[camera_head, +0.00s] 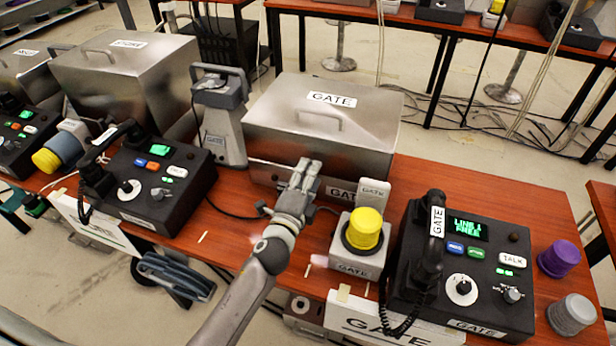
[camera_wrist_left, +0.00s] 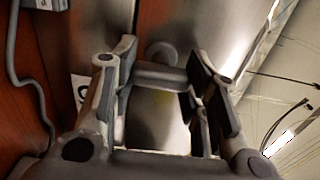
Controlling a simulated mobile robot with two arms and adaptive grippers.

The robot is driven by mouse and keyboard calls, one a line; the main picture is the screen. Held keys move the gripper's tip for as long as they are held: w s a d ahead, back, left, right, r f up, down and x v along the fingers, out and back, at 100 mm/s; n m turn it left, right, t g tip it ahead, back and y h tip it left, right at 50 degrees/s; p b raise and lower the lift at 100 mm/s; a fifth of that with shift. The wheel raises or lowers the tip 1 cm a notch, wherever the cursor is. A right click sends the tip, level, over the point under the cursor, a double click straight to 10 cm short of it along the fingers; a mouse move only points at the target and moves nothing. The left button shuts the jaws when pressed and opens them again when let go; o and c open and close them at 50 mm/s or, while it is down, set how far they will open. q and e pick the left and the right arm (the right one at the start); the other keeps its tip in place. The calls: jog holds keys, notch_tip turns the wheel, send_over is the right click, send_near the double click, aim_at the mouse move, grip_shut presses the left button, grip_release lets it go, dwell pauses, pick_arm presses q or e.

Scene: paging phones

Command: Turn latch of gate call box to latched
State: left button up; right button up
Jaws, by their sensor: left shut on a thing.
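The gate call box (camera_head: 325,115) is a silver metal box with a GATE label on its lid, standing on the wooden table in the head view. Its lid is down. My left gripper (camera_head: 305,170) is at its front face, shut on the latch. In the left wrist view the latch (camera_wrist_left: 160,75) is a grey bar with a round boss behind it, lying across between the two fingers of my left gripper (camera_wrist_left: 165,85). In the head view the gripper hides the latch, and I cannot tell its exact turn. My right gripper is not in view.
A yellow button on a grey base (camera_head: 363,232) stands right of my left gripper. The black GATE phone console (camera_head: 462,270) is farther right. A grey device (camera_head: 218,115) stands left of the box, with another black console (camera_head: 160,180) beyond. Bare table lies left of my arm.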

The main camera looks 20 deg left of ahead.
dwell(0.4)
pick_arm(q)
jog(key=o, duration=1)
jog(key=shift+o, duration=0.2)
jog(key=shift+s, duration=0.15)
jog(key=s, duration=1.1)
jog(key=shift+s+a, duration=0.2)
jog(key=shift+s, duration=0.2)
